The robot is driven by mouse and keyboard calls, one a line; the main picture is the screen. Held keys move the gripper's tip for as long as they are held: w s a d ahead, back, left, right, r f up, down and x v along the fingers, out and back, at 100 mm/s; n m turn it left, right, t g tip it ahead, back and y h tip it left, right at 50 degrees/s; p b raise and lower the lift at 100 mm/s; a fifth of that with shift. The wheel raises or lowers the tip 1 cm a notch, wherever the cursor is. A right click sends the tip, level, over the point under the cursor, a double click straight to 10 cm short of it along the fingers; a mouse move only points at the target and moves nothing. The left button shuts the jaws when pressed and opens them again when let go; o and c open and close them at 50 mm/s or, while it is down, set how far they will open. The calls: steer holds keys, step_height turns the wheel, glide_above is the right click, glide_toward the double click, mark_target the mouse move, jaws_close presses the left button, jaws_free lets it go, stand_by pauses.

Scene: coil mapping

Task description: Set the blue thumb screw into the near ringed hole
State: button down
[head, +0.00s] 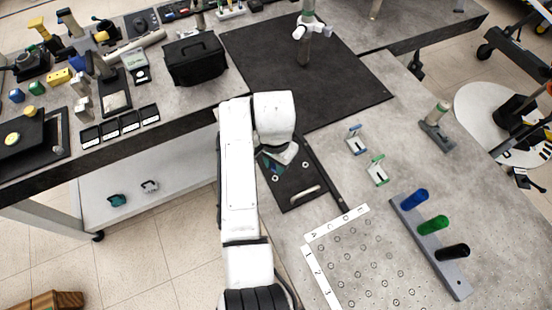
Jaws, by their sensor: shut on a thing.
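My gripper (287,155) is at the end of my white arm, low over a black plate (299,187) with a pale bar handle. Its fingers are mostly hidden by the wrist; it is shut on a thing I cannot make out. Small teal and blue patches (270,165) show just left of it, on or over the plate. I cannot pick out a blue thumb screw for sure. A pale board (345,250) with rows of small ringed marks and lettered edges lies at lower centre. I cannot tell which ringed hole is the near one.
A grey rack (458,287) with blue, green and black cylinders stands at right. A blue-marked bracket (356,140) and a green-marked bracket (377,170) stand between it and the plate. A black mat (345,85) lies behind, with a white-topped post (305,45) on it.

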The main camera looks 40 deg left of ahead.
mark_target(274, 179)
step_height(274, 179, down, 2)
steer(key=shift+b, duration=0.75)
steer(key=shift+r+p, duration=0.3)
steer(key=shift+s, duration=0.1)
steer(key=shift+p, duration=0.55)
steer(key=shift+f, duration=0.1)
steer(key=shift+f+b, duration=0.7)
steer(key=shift+f, duration=0.35)
steer(key=shift+f+b, duration=0.65)
steer(key=shift+f, duration=0.4)
stand_by(0.9)
steer(key=m, duration=0.5)
steer(key=shift+s, duration=0.1)
